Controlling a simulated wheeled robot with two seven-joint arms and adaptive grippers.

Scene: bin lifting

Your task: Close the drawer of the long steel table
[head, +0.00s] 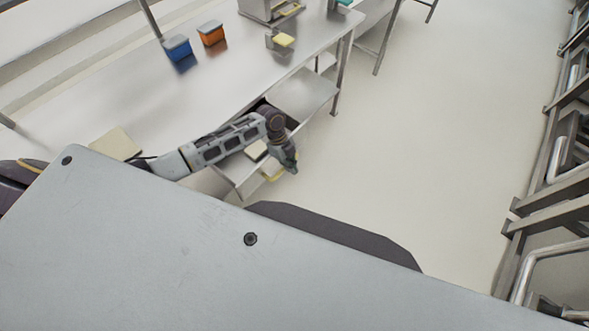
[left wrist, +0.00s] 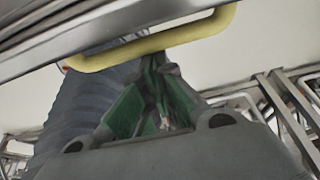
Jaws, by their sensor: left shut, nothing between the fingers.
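The long steel table (head: 130,85) runs diagonally across the upper left of the head view. Its drawer (head: 236,172) sticks out from under the front side, with a light block-like thing (head: 256,150) in it. My left arm reaches across the drawer and hides part of it. My left gripper (head: 290,166) is at the drawer's outer end, close to the yellow handle (head: 274,175). In the left wrist view the handle (left wrist: 160,45) crosses above the green-sided fingers (left wrist: 155,85), which are shut and empty. Whether they touch it I cannot tell. My right gripper is not in view.
A blue container (head: 177,47) and an orange container (head: 211,34) stand on the table. A lower shelf (head: 302,94) lies beyond the drawer. Open floor (head: 430,130) is to the right, bounded by metal racks (head: 560,160) at the right edge.

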